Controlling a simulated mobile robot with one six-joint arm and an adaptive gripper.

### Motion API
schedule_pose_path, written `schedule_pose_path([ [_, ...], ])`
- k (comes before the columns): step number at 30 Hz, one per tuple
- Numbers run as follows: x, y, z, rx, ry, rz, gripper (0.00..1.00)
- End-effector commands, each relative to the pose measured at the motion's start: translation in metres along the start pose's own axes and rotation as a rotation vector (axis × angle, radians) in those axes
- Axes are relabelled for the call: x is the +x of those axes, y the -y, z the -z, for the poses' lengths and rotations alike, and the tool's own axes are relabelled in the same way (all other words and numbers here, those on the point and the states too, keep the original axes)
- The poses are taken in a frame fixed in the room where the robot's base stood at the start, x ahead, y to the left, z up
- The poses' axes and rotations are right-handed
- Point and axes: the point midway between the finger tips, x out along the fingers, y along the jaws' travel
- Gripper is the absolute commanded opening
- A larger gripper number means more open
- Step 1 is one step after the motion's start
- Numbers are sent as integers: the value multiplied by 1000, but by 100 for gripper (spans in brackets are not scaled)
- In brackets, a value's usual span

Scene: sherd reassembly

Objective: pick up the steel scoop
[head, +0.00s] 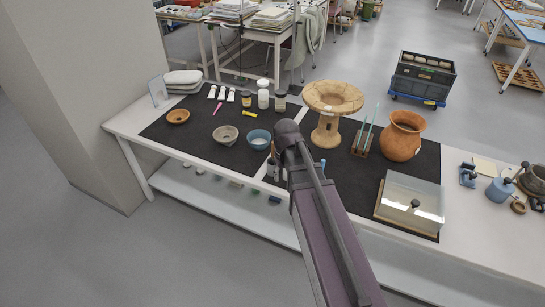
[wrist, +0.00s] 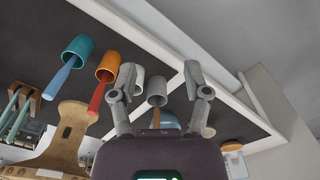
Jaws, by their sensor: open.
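In the head view my arm hides much of this area.
A blue bowl (head: 258,138) and a grey bowl (head: 225,135) stand left of my arm. A wooden pedestal stand (head: 328,124), a rack (head: 363,141), an orange jar (head: 402,137) and a clear-covered box (head: 412,203) stand to the right. The table's white edge (wrist: 140,45) runs close by.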

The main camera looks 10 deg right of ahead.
Motion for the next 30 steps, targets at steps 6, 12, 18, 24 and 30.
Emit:
schedule_pose_path([
  [6, -44, -8, 101, -95, 0, 0, 62],
  [12, -69, -14, 167, -172, 0, 0, 62],
  [18, -79, -16, 199, -214, 0, 0, 62],
  [24, -80, -16, 203, -224, 0, 0, 62],
  [30, -79, -15, 203, -223, 0, 0, 62],
])
